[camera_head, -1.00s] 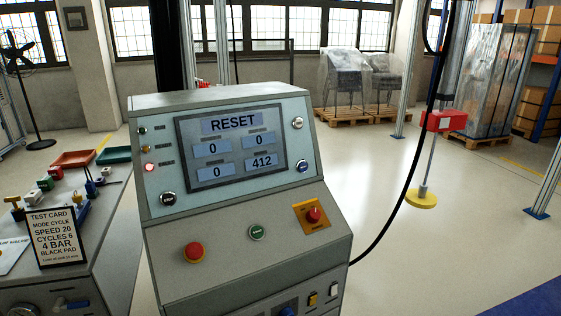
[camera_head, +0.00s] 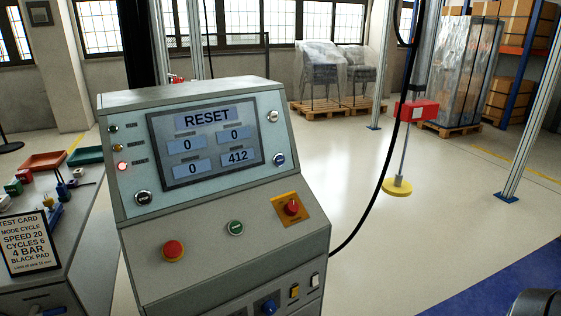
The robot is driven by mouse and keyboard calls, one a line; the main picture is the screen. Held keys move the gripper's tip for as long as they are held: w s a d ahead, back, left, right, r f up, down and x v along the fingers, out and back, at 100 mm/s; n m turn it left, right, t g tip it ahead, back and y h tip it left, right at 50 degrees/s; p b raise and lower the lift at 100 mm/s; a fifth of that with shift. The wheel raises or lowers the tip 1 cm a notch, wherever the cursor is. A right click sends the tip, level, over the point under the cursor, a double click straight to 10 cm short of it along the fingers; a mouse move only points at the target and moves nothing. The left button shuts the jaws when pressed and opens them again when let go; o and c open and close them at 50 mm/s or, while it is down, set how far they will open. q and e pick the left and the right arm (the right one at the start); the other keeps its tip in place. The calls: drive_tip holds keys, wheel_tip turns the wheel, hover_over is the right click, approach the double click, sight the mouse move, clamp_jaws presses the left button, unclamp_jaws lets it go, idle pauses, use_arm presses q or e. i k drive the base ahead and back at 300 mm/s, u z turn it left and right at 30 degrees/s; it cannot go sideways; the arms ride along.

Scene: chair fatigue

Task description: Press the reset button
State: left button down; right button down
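The control console (camera_head: 215,215) stands in the middle. Its screen (camera_head: 205,146) reads RESET at the top, with 0, 0, 0 and 412 below. Beside the screen are a blue button (camera_head: 279,159) at the right, a white button (camera_head: 272,116) above it and a black button (camera_head: 143,198) at lower left. The sloped desk carries a red button (camera_head: 173,250), a green button (camera_head: 236,228) and a red knob (camera_head: 291,208) on a yellow plate. The button labels are too small to read, so I cannot tell which is the reset button. Neither gripper shows.
A bench with a test card (camera_head: 30,243) and coloured trays (camera_head: 44,161) is at left. A black cable hangs right of the console, near a rod with a yellow pad (camera_head: 397,187). A dark rounded part, probably my arm, shows at bottom right. Open floor lies right.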

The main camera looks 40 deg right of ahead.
sight(279, 160)
drive_tip(key=k, duration=1.35)
drive_tip(key=z, duration=0.75)
drive_tip(key=i, duration=1.6)
drive_tip(key=u, duration=0.65)
